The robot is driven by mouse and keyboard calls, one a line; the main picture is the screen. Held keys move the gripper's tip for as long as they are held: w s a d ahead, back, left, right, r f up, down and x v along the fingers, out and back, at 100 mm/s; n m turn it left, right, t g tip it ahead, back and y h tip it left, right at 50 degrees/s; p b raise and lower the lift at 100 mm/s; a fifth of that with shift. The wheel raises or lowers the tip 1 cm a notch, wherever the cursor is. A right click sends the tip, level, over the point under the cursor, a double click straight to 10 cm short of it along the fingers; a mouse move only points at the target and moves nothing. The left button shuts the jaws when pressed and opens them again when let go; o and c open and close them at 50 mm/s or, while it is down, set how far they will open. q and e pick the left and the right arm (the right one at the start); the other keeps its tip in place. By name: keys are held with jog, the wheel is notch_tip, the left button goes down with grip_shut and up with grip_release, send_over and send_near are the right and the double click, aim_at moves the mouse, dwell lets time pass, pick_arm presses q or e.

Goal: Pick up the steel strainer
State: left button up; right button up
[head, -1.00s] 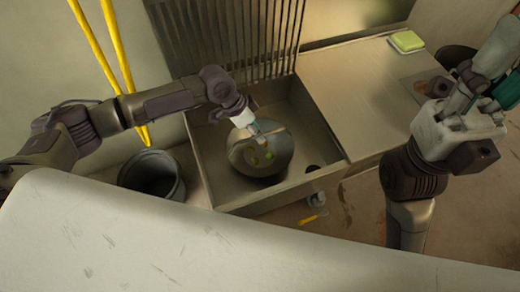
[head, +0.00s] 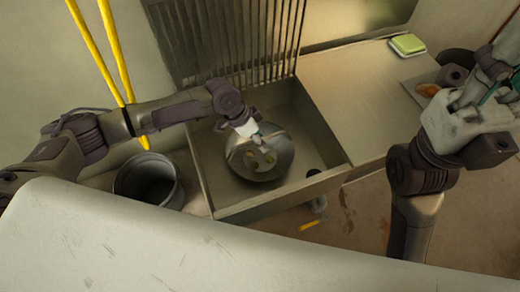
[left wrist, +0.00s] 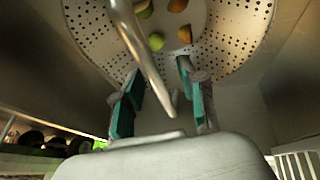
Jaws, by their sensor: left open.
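The steel strainer (head: 268,172) is a round metal bowl in the sink basin, with small round greenish and brownish pieces inside. In the left wrist view its perforated wall (left wrist: 235,35) fills the top. My left gripper (head: 262,146) is over the strainer in the head view. In the left wrist view its teal fingers (left wrist: 158,98) are open. A curved metal bar (left wrist: 140,50), perhaps the strainer's handle, runs down between them; I cannot tell whether they touch it. My right gripper (head: 488,98) is at the right edge, partly cut off, away from the strainer.
The sink basin (head: 215,170) has walls around the strainer, with a slatted rack (head: 225,40) behind. A dark bucket (head: 148,182) stands left of it. A steel counter (head: 355,85) with a green sponge (head: 407,44) lies right. A pale surface (head: 150,240) fills the front.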

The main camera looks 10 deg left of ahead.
pick_arm(q)
grip_shut()
dwell(0.4)
